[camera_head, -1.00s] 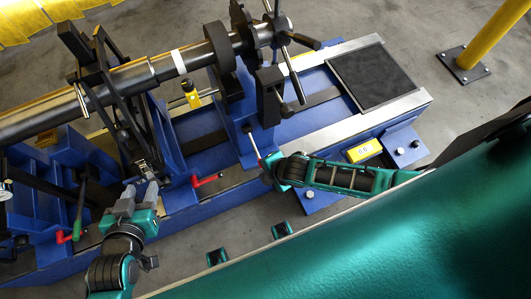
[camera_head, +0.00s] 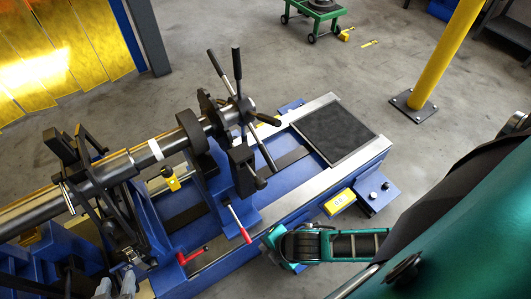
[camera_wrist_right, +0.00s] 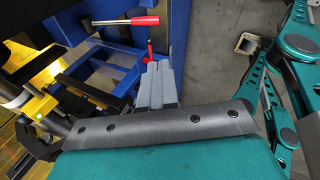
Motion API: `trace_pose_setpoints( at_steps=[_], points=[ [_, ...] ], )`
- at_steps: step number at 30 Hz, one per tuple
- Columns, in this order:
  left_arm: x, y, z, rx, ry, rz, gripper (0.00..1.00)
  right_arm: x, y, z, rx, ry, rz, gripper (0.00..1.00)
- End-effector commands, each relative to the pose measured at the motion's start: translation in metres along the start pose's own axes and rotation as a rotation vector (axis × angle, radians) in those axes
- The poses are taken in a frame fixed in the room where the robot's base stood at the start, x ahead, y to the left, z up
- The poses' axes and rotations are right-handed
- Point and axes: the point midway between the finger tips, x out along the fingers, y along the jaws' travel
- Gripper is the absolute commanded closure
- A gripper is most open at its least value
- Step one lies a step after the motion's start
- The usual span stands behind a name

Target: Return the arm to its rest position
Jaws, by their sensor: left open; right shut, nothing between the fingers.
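My left gripper (camera_head: 115,287) shows only at the bottom left edge of the head view. Its grey fingertips stand apart, and the rest of it is cut off. My right gripper (camera_wrist_right: 157,64) shows in the right wrist view with its grey fingers together and nothing between them. A red-tipped lever (camera_wrist_right: 125,21) and a second red handle (camera_wrist_right: 150,50) lie beyond these fingers; I cannot tell whether they touch. A teal and black arm section (camera_head: 325,244) of mine reaches in over the bench's near side in the head view.
The blue balancing bench (camera_head: 290,225) carries a long shaft (camera_head: 95,188), a spoked hub (camera_head: 235,110) and a dark mat (camera_head: 333,132). A red-ended lever (camera_head: 240,228) sticks out from its near side. A yellow post (camera_head: 445,55) stands on the right.

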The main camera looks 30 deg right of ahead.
Motion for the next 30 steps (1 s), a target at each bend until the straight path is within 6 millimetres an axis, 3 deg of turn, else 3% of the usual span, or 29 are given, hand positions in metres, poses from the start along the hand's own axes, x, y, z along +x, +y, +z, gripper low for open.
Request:
trace_pose_setpoints(
  at_steps=[11, 14, 18, 20, 24, 30],
  points=[
    [-0.001, 0.001, 0.004, -0.002, -0.008, 0.002, 0.57, 0.0, 0.001, -0.001, 0.006, 0.002, 0.002, 1.0],
    [-0.002, 0.002, 0.006, -0.003, -0.012, 0.002, 0.57, -0.003, 0.009, -0.012, 0.094, 0.028, 0.029, 1.0],
    [-0.002, 0.002, 0.007, -0.004, -0.014, 0.002, 0.57, -0.018, 0.042, -0.035, 0.446, 0.116, 0.129, 1.0],
    [-0.002, 0.002, 0.007, -0.004, -0.014, 0.002, 0.57, -0.028, 0.059, -0.037, 0.645, 0.157, 0.186, 1.0],
    [-0.002, 0.002, 0.007, -0.004, -0.014, 0.002, 0.57, -0.055, 0.086, -0.018, 1.066, 0.223, 0.316, 1.0],
    [-0.002, 0.001, 0.007, -0.004, -0.014, 0.001, 0.57, -0.083, 0.095, 0.02, 1.412, 0.261, 0.448, 1.0]
  ],
)
